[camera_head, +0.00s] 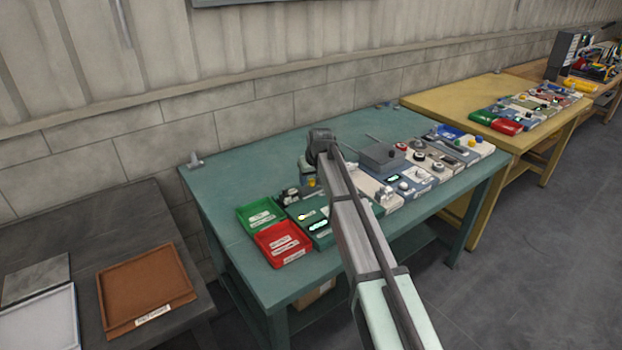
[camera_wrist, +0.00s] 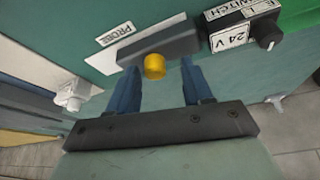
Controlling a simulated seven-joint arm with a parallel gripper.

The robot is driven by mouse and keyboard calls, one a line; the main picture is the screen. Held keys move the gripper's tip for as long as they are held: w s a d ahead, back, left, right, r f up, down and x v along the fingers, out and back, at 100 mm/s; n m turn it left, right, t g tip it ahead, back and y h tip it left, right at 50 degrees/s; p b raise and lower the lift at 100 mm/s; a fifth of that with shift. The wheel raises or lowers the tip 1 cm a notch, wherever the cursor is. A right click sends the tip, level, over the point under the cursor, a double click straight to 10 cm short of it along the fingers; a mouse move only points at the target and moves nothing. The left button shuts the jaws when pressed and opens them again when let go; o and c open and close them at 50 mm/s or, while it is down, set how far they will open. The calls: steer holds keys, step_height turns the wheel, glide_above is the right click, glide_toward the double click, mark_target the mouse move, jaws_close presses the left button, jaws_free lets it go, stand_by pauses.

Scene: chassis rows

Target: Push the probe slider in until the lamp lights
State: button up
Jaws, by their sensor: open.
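In the wrist view the probe slider's dark housing (camera_wrist: 160,42) is mounted on a green panel, beside a white PROBE label (camera_wrist: 117,32). Its round yellow knob (camera_wrist: 154,67) faces the camera. My gripper (camera_wrist: 159,72) is open, with one blue finger on each side of the knob in the picture. I see gaps between the knob and both fingers; whether the fingertips are level with it in depth I cannot tell. In the head view my arm hides much of this area, and a small yellow spot (camera_head: 311,182) shows beside it. I cannot make out which light is the probe's lamp.
A black knob (camera_wrist: 268,36) with a 24 V label sits right of the slider. In the head view, green (camera_head: 261,216) and red (camera_head: 283,244) trays lie left of the chassis row on the teal table (camera_head: 228,183). More modules stand to the right, near a grey box (camera_head: 380,155).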

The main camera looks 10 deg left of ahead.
steer(key=shift+r, duration=0.1)
steer(key=v, duration=1.3)
steer(key=shift+s+r, duration=0.2)
steer(key=shift+r, duration=0.05)
steer(key=shift+d, duration=0.15)
